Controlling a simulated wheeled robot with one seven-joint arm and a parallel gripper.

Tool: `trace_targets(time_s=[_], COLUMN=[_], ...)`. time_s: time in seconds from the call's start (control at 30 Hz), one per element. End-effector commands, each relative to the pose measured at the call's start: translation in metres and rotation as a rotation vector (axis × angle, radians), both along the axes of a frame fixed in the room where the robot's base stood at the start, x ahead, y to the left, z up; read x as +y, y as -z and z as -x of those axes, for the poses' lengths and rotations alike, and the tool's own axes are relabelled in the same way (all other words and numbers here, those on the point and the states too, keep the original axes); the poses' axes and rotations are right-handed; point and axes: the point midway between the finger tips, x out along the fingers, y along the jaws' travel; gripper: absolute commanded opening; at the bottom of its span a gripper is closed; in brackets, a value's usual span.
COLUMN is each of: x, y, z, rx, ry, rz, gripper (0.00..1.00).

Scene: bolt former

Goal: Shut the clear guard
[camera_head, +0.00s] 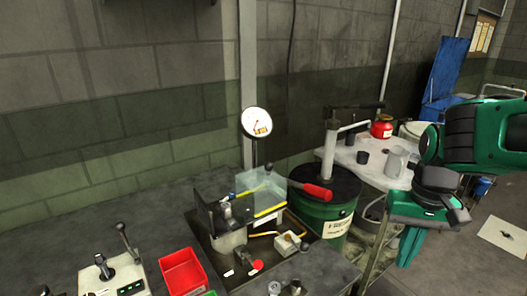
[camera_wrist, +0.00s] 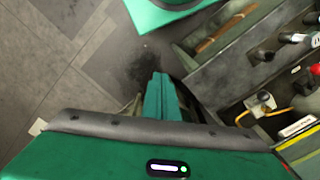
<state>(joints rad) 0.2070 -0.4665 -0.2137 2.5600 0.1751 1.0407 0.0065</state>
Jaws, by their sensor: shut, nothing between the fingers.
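The clear guard (camera_head: 262,188) is a see-through pane with yellow edging on the bolt former (camera_head: 228,240), in the middle of the head view. It appears raised and tilted at the back of the machine; its exact angle is hard to tell. My gripper (camera_head: 408,250) hangs to the right of the machine, past the bench edge, apart from the guard. Its green fingers (camera_wrist: 160,100) are together and empty in the wrist view. In that view, a yellow-edged strip at lower right may be part of the guard.
A dial gauge (camera_head: 257,122) stands behind. A red bin (camera_head: 183,272) and a lever box (camera_head: 112,275) are at left. A pale table (camera_head: 375,165) holds jugs.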

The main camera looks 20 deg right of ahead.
Motion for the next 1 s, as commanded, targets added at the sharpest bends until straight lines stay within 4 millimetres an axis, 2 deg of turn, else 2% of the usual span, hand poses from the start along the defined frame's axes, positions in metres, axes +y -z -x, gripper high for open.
trace_targets(time_s=[0.27,0.33,0.43,0.47,0.57,0.7,0.8,0.9,1.0], x=[0.000,0.001,0.007,0.010,0.022,0.047,0.067,0.084,0.096], y=[0.000,-0.007,-0.019,-0.024,-0.047,-0.085,-0.110,-0.134,-0.158], z=[0.000,0.007,-0.013,-0.024,-0.074,-0.154,-0.204,-0.244,-0.272], rx=[0.000,-0.018,-0.040,-0.050,-0.090,-0.158,-0.202,-0.245,-0.291], ry=[0.000,-0.006,-0.033,-0.049,-0.129,-0.296,-0.429,-0.568,-0.706], rz=[0.000,-0.001,-0.007,-0.012,-0.037,-0.098,-0.155,-0.219,-0.282], gripper=[0.00,0.00,0.00,0.00,0.00,0.00,0.00,0.00,0.00])
